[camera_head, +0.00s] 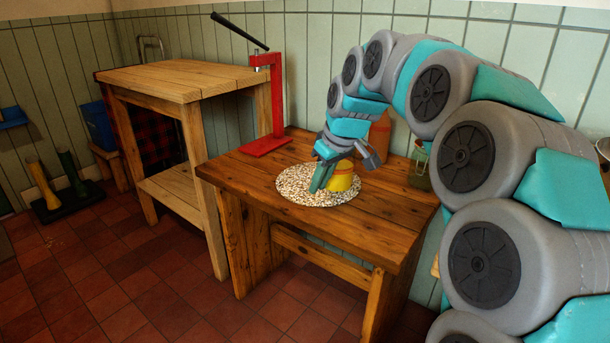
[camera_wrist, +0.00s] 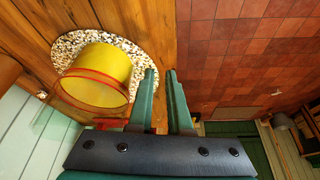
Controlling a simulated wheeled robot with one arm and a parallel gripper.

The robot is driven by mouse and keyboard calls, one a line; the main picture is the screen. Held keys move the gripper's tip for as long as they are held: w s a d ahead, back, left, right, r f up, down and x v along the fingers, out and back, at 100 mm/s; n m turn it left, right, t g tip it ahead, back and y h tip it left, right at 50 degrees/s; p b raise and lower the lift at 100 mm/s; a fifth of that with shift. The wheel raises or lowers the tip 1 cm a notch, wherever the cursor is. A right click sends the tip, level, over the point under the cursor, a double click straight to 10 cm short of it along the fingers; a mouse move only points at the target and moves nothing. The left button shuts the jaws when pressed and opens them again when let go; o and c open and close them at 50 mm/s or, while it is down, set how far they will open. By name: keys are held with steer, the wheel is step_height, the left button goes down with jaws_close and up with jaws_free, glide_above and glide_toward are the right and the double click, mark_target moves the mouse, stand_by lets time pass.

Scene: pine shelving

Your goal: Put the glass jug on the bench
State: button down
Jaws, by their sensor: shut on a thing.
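The yellow jug (camera_head: 341,177) with a red-orange band is over the round speckled mat (camera_head: 300,195) on the lower wooden bench (camera_head: 232,169). It also shows in the wrist view (camera_wrist: 103,74), left of the fingers, with its red rim toward the camera. I cannot tell whether its base touches the mat. My gripper (camera_head: 322,180) reaches down beside the jug's left side.
A red stand (camera_head: 278,105) with a black lever rises at the bench's back left. A taller pine bench (camera_head: 180,78) stands to the left. A terracotta pot (camera_head: 379,132) and a green container (camera_head: 419,168) are behind my gripper. The lower bench's front is clear.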

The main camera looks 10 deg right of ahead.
steer(key=w+a, duration=0.1)
steer(key=w, duration=0.2)
steer(key=w+a, duration=0.1)
steer(key=w, duration=0.3)
steer(key=w+f+p, duration=0.1)
steer(key=w, duration=0.3)
steer(key=shift+a, duration=0.4)
steer(key=shift+f+p, duration=0.3)
steer(key=shift+f, duration=1.45)
steer(key=shift+f, duration=0.15)
steer(key=c, duration=0.8)
jaws_free()
steer(key=shift+c, duration=0.2)
steer(key=v, duration=1.2)
steer(key=shift+b, duration=0.45)
steer(key=shift+s, duration=0.1)
